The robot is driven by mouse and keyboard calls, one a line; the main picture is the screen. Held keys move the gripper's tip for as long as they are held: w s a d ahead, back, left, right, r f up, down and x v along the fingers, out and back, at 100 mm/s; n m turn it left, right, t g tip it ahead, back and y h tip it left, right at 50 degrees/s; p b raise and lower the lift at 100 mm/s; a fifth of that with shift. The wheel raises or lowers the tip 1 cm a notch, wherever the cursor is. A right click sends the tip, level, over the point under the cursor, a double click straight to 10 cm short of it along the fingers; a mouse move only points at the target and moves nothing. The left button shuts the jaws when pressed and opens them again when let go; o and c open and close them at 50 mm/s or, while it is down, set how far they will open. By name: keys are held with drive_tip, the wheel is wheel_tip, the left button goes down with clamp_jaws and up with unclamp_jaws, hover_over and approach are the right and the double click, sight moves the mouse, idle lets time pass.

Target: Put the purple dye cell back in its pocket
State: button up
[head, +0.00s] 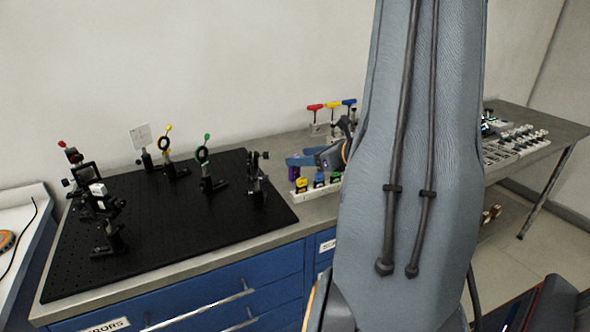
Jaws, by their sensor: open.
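The purple dye cell (294,173) shows as a small purple block at the left end of the white rack (312,193). I cannot tell whether it sits in a pocket or stands behind the rack. Yellow (302,185), blue (319,180) and green (335,177) dye cells stand in a row along the rack. My gripper (301,161) is just above the purple cell, with its blue-grey fingers pointing left. It is open, and I see nothing held in it. My arm hides the right part of the rack.
A black optical breadboard (165,235) with several mounts fills the bench to the left. Behind the rack stand hex drivers with red (315,107), yellow (332,105) and blue (349,102) handles. White trays (515,145) lie on the bench at right.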

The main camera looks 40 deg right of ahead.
drive_tip(key=shift+p+x, duration=0.65)
drive_tip(key=shift+x, duration=1.25)
drive_tip(key=shift+f, duration=0.1)
drive_tip(key=c, duration=1.2)
wheel_tip(320, 180, up, 10)
drive_tip(key=shift+b, duration=1.1)
drive_tip(key=shift+s, duration=0.1)
